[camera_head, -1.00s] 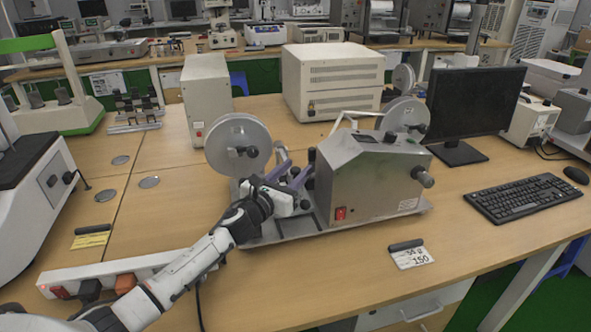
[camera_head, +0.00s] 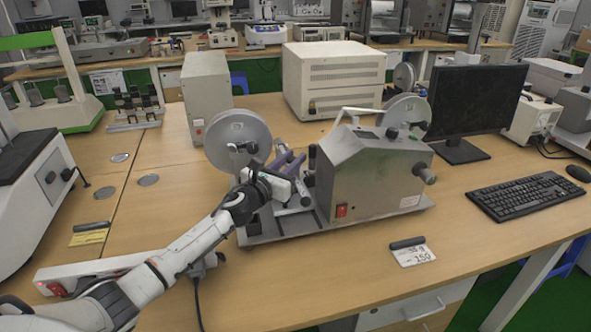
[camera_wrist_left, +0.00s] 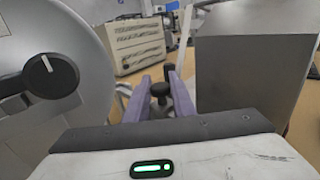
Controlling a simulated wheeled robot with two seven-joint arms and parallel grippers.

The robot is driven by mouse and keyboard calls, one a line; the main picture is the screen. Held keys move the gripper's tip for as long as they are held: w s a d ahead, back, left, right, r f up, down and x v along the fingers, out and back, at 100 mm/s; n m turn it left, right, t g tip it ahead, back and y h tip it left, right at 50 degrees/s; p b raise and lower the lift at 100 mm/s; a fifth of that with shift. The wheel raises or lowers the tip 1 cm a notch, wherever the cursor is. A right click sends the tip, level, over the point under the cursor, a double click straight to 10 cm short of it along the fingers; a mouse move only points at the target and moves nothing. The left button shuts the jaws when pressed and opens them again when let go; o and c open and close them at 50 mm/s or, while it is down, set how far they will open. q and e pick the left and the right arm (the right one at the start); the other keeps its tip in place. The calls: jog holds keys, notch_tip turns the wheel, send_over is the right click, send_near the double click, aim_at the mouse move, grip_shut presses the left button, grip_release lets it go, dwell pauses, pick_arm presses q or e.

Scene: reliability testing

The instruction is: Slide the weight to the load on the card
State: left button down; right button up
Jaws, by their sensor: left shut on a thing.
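The tester is a grey metal machine (camera_head: 370,185) on a flat base, with a red switch and two round reels. The card (camera_head: 413,256) lies on the table in front of it, with a black bar along its top edge; its figures are too small to read surely. My left gripper (camera_head: 294,162) is between the left reel and the metal housing. In the left wrist view, its purple fingers (camera_wrist_left: 161,100) are shut on a small dark knob (camera_wrist_left: 160,90), which may be the weight. The fingers partly hide what lies below the knob. My right gripper is out of view.
The left reel (camera_head: 238,140) stands close beside my left gripper, and the housing stands close on its other side. A white power strip (camera_head: 110,268) lies front left. A keyboard (camera_head: 525,197) and a monitor (camera_head: 470,105) stand at the right. The table front is mostly clear.

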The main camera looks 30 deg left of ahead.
pick_arm(q)
jog(key=shift+w+a+f, duration=0.1)
jog(key=shift+w+a, duration=0.4)
jog(key=shift+a, duration=0.05)
jog(key=shift+a+r, duration=0.3)
jog(key=c, duration=1.5)
grip_release()
jog(key=shift+w+f, duration=0.1)
jog(key=shift+w, duration=0.05)
jog(key=shift+c, duration=0.2)
jog(key=shift+s+f, duration=0.1)
jog(key=shift+s, duration=0.1)
jog(key=s, duration=1)
jog(key=shift+d, duration=0.45)
